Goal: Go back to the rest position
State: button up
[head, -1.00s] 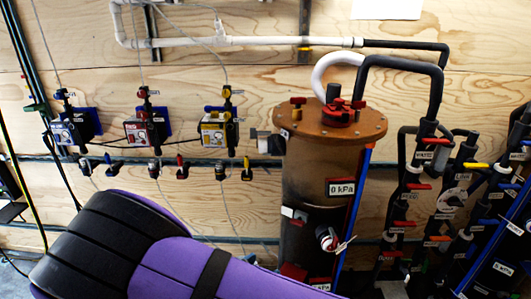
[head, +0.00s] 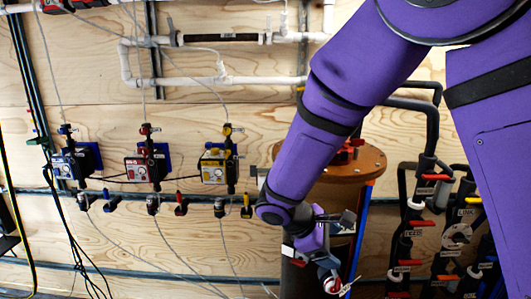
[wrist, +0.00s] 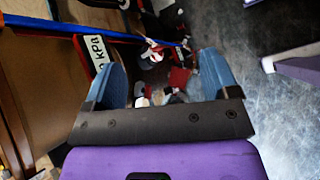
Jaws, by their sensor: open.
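My gripper (head: 338,242) is at the end of my purple arm, low in front of the brown cylindrical tank (head: 372,165) in the head view. In the wrist view my gripper (wrist: 160,78) shows two blue finger pads spread wide apart, with nothing held between them. A red and white valve fitting (head: 333,285) shows just below the gripper in the head view. My arm hides much of the tank's front and lid.
Three small valve units, blue (head: 76,163), red (head: 148,167) and yellow (head: 217,166), hang on the plywood wall at left. White pipes (head: 230,80) run above. Labelled black pipes with coloured valves (head: 430,190) crowd the right. Grey floor (wrist: 275,115) shows in the wrist view.

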jog(key=s+d+r+m+y, duration=0.3)
jog(key=s+d+r+m, duration=0.1)
jog(key=d+r, duration=0.25)
jog(key=s+d+r+m+y, duration=0.3)
jog(key=s+d+r+m, duration=0.15)
jog(key=r, duration=0.25)
jog(key=s+d+r+m+t+y, duration=0.2)
jog(key=s+d+r+m+t, duration=0.2)
jog(key=s+r, duration=0.3)
jog(key=s+m, duration=0.1)
jog(key=s, duration=0.2)
jog(key=shift+s+d+r+m+y, duration=0.3)
jog(key=shift+s+d+m+y, duration=0.05)
jog(key=shift+d+y, duration=0.05)
